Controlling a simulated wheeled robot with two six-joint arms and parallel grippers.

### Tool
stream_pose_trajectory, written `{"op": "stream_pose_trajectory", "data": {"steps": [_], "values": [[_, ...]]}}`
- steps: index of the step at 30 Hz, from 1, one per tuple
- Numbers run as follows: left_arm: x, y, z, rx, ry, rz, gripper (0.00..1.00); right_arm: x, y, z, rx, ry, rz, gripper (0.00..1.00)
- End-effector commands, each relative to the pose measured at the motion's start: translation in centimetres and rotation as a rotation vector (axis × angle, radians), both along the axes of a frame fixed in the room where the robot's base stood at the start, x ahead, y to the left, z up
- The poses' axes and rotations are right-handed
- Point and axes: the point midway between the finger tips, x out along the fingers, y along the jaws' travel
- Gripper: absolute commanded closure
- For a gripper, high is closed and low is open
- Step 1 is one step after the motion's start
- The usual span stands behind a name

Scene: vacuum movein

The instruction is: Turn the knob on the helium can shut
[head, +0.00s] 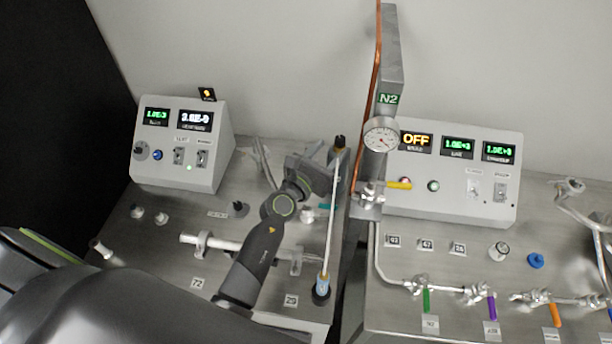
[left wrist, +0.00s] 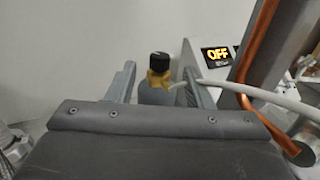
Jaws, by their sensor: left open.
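The helium can (head: 338,168) stands upright at the back right of the left bench, partly hidden behind my left gripper. Its black knob (head: 340,142) sits on top, and in the left wrist view the black knob (left wrist: 160,62) tops a yellow brass neck (left wrist: 158,80). My left gripper (head: 326,168) is open at the can. In the left wrist view its two fingers (left wrist: 160,90) stand on either side of the can's upper body, below the knob. I cannot tell whether they touch it. My right gripper is not in view.
A thin white tube (head: 331,225) rises beside the can from a blue-ended holder (head: 322,285). A grey post with a copper pipe (head: 371,85) and a gauge (head: 381,136) stands close on the right. A control box (head: 182,145) is at the left.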

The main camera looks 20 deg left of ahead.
Motion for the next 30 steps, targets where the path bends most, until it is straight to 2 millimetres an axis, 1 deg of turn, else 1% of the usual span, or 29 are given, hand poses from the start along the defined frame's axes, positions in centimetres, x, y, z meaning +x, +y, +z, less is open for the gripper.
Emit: {"op": "stream_pose_trajectory", "data": {"steps": [1,6,9,13,19,27,30], "values": [[-1.2,0.3,-0.1,-0.001,0.001,0.003,0.53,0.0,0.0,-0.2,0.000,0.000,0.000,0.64],[-4.5,1.1,-0.3,-0.001,0.001,0.003,0.53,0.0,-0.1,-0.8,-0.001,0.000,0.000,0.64],[-6.2,1.6,-0.3,-0.001,0.001,0.002,0.53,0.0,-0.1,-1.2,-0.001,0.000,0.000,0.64],[-7.9,2.0,-0.3,-0.001,0.001,0.001,0.53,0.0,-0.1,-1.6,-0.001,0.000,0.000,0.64],[-9.1,2.3,-0.1,0.000,0.000,0.001,0.53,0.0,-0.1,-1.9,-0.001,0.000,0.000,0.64],[-9.2,2.3,0.0,0.000,0.000,0.000,0.53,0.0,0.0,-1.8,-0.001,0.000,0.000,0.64],[-9.3,2.4,-0.1,-0.007,0.003,-0.002,0.55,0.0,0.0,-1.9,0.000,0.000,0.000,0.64]]}}
